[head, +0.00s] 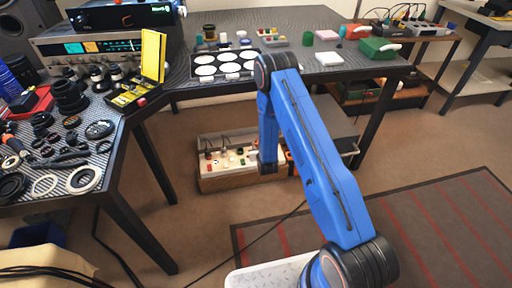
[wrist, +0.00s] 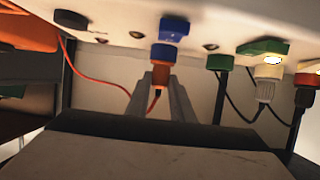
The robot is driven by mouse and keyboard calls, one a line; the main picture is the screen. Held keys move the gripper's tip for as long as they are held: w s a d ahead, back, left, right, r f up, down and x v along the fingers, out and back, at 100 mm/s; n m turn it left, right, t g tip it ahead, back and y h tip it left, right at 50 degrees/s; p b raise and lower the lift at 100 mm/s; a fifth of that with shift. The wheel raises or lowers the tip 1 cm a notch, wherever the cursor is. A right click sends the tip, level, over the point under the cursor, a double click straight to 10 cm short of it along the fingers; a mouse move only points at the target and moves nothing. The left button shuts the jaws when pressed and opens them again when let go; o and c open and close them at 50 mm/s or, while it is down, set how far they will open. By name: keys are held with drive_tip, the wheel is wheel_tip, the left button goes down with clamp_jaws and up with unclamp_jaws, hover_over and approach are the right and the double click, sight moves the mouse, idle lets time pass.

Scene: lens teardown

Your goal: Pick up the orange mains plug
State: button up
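In the head view my gripper is low by the wooden-sided socket box (head: 240,182) under the table; the fingers and the plug are hidden there.

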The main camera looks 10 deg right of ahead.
clamp_jaws()
wheel_tip(320, 180, up, 10)
idle(0.5)
idle(0.8)
